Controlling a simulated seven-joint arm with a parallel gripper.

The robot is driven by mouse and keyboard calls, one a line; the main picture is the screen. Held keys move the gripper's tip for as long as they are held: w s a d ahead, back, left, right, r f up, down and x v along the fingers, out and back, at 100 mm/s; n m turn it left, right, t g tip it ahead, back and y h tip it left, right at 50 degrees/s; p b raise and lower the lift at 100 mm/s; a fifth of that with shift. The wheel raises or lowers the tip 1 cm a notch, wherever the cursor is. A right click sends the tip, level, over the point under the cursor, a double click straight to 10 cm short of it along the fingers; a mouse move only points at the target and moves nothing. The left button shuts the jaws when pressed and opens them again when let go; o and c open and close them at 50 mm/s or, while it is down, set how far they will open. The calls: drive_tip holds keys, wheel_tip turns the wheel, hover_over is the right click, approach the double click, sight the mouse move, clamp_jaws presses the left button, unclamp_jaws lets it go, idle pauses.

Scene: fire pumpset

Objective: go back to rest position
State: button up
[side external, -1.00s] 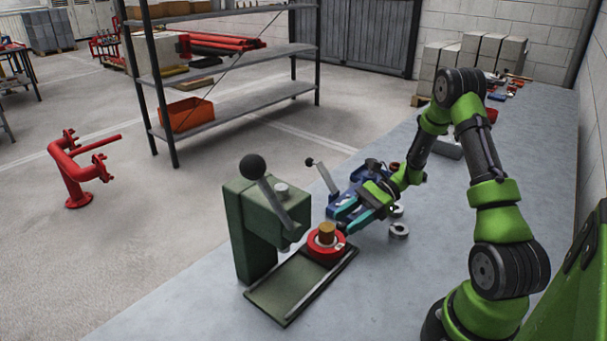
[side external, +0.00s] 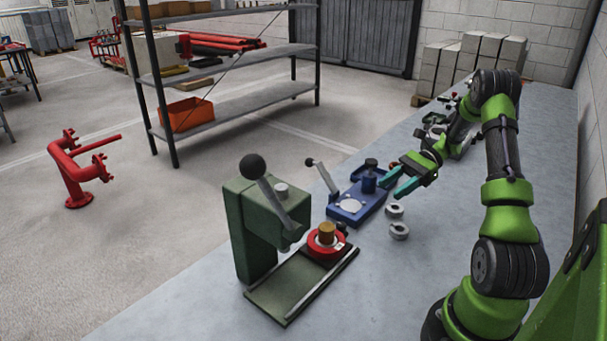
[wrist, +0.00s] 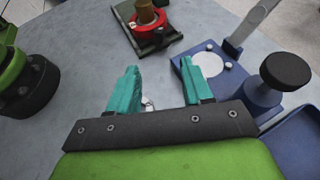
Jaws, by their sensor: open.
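My gripper (side external: 396,182) has teal fingers, which are spread apart with nothing between them. It is above the grey workbench (side external: 395,290), just right of the blue fixture (side external: 352,207). In the wrist view my gripper (wrist: 160,85) also shows open and empty. The green press (side external: 262,220) stands left of the blue fixture. On its tray sits a red ring part (side external: 322,246) with a brown cylinder (side external: 327,232) upright in its middle. The red ring part also shows at the top of the wrist view (wrist: 150,22).
Two grey metal rings (side external: 397,221) lie on the bench near the blue fixture. The blue fixture carries a lever and a dark knob. A metal shelf (side external: 235,95) stands behind. Grey blocks (side external: 470,60) stand at the back. The front of the bench is clear.

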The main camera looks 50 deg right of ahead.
drive_tip(key=shift+v, duration=1.05)
drive_tip(key=s+a+r+n+h, duration=0.1)
drive_tip(key=a+r+n+h, duration=0.2)
drive_tip(key=a, duration=0.6)
drive_tip(key=s+a+r+n+t+h, duration=0.1)
drive_tip(key=s+a+r+n+h, duration=0.1)
drive_tip(key=a+r+n+h, duration=0.2)
drive_tip(key=s+a+r+n+t+h, duration=0.1)
drive_tip(key=a+r+n+h, duration=0.2)
drive_tip(key=a+r+n, duration=0.5)
drive_tip(key=a+n, duration=0.3)
drive_tip(key=a, duration=0.5)
drive_tip(key=shift+s+a+n, duration=0.2)
drive_tip(key=shift+s+n, duration=0.1)
